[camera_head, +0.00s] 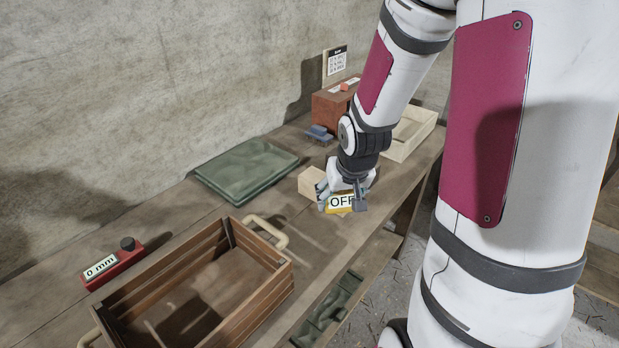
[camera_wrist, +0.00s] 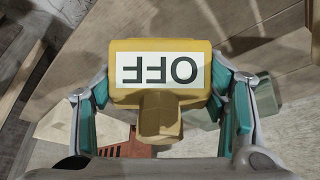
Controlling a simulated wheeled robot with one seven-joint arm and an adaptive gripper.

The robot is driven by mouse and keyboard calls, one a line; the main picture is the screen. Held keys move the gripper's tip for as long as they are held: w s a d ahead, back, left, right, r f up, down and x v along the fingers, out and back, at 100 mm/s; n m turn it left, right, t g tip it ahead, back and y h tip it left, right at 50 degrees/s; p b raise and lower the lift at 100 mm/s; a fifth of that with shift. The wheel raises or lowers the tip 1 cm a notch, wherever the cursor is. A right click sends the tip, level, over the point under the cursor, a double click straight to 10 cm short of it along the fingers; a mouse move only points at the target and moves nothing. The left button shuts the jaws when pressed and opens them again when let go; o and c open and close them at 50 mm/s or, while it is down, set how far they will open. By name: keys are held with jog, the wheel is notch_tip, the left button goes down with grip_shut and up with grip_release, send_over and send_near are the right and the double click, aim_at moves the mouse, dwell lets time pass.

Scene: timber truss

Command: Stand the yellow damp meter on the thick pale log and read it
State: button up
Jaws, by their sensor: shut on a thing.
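The yellow damp meter (camera_head: 340,211) is held by my gripper (camera_head: 343,199) above the workbench in the head view. Its white display reads OFF. In the wrist view the meter (camera_wrist: 162,101) sits between the two fingers of my gripper (camera_wrist: 160,92), which are shut on it, and OFF shows upside down. A short pale wood block (camera_head: 311,184), seemingly the thick pale log, lies on the bench just left of my gripper and is partly hidden by it. Whether the meter touches the bench or the block is unclear.
A brown slatted crate (camera_head: 267,262) stands at the front, with a red 0 mm gauge (camera_head: 112,268) to its left. A folded green cloth (camera_head: 246,168), a blue-grey object (camera_head: 319,134), a red-brown box (camera_head: 330,108) and a pale tray (camera_head: 411,135) lie further back.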

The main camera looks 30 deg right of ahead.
jog(key=w+d, duration=0.2)
jog(key=w, duration=0.3)
jog(key=w+d+f, duration=0.1)
jog(key=w+d, duration=0.1)
jog(key=w, duration=0.3)
jog(key=w+d, duration=0.2)
jog(key=w, duration=0.3)
jog(key=shift+d+f, duration=0.15)
jog(key=shift+f, duration=0.05)
jog(key=shift+s+f+p, duration=0.15)
jog(key=shift+f+p, duration=0.15)
jog(key=shift+f, duration=1.4)
jog(key=shift+f, duration=0.15)
jog(key=o, duration=1.2)
jog(key=shift+o, duration=0.2)
